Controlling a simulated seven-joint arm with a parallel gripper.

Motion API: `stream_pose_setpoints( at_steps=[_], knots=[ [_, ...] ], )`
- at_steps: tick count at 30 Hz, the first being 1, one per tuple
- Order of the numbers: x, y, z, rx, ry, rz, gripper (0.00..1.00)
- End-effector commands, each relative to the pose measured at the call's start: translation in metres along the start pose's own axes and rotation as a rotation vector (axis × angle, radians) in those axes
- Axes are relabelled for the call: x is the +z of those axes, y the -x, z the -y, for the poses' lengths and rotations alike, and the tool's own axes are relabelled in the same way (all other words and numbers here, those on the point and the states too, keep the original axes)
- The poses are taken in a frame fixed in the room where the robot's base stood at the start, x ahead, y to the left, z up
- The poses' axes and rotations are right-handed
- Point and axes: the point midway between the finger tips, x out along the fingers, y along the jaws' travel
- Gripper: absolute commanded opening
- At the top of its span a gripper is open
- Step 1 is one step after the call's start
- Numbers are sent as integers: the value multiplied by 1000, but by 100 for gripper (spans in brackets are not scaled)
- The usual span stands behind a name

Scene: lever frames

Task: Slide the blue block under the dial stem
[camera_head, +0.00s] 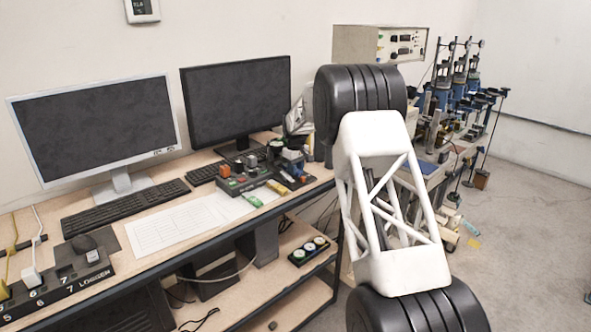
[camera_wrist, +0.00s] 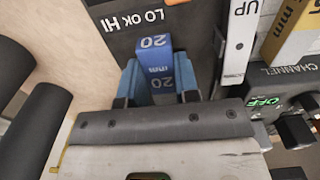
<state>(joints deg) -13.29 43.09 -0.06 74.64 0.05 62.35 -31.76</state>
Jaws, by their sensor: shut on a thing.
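In the wrist view, the blue block (camera_wrist: 155,52), marked "20 mm", stands between the two blue-grey fingers of my gripper (camera_wrist: 156,84). My gripper is shut on it. The block's far end lies over or against a dark panel (camera_wrist: 118,28) lettered "LO OK HI"; I cannot tell whether they touch. In the head view, a small blue patch (camera_head: 292,168) shows at the bench's right end, beside my arm; I cannot tell block from finger there. The dial stem is not clearly seen in either view.
A white "UP" strip (camera_wrist: 240,40), a yellow "mm" block (camera_wrist: 291,32) and a channel box (camera_wrist: 262,101) with a green display lie to the right. In the head view, a button box (camera_head: 238,184) and a yellow block (camera_head: 278,187) sit nearby. Two monitors stand behind.

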Motion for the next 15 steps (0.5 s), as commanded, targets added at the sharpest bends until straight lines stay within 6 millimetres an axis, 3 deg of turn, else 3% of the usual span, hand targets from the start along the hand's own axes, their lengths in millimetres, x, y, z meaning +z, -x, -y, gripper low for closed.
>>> stream_pose_setpoints(
  at_steps=[10, 11, 15],
  knots=[
    [0, 0, 0, 1, 0, -1, 2],
    [0, 0, 0, 1, 0, -1, 31],
    [0, 0, 0, 0, 0, -1, 52]
  ],
)
